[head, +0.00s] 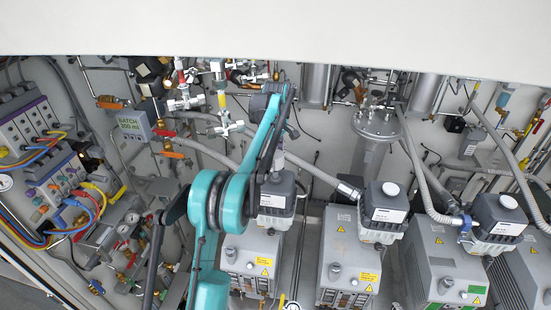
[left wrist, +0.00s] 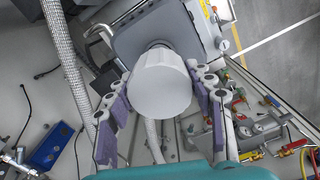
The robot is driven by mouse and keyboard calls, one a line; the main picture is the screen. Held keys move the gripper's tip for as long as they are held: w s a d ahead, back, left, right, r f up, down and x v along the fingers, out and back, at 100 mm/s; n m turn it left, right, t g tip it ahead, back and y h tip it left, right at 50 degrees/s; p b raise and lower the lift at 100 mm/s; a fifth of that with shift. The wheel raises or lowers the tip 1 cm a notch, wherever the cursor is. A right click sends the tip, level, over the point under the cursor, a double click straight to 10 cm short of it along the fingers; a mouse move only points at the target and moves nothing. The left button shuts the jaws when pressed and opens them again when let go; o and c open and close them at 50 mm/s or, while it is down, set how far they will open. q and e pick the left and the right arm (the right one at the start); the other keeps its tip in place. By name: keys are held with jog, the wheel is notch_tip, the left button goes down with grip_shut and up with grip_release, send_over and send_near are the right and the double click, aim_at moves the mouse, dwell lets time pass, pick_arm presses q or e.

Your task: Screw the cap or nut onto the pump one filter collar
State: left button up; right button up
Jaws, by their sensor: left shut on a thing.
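The pump one filter (head: 275,202), a grey and black housing with a white label, sits on the leftmost pump (head: 250,262) in the head view. My left gripper (head: 278,160) is above it, partly hidden behind my teal arm. In the left wrist view, a round white cap (left wrist: 162,85) lies between the purple-padded fingers of my left gripper (left wrist: 163,112), which is shut on it. The cap is in line with a dark neck on the grey housing (left wrist: 165,35) behind it. The cap hides the collar, so I cannot tell how far it is seated. My right gripper is not in view.
More pumps (head: 350,262) stand in a row to the right, with filters bearing white caps (head: 390,188). A ribbed hose (head: 320,175) runs close to the right of the pump one filter. Valves and pipes (head: 215,100) crowd the back wall.

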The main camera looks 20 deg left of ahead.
aim_at(275, 172)
pick_arm(q)
jog(key=shift+w+f+b, duration=0.15)
jog(key=shift+f+b, duration=0.25)
jog(key=shift+f, duration=0.3)
jog(key=shift+s+f+b, duration=0.2)
jog(key=shift+f+b, duration=0.7)
jog(key=shift+f, duration=0.25)
jog(key=shift+w+f, duration=0.15)
jog(key=shift+f, duration=0.1)
jog(key=shift+f+b, duration=0.45)
jog(key=shift+f, duration=0.2)
jog(key=shift+f+b, duration=0.6)
jog(key=shift+f, duration=0.15)
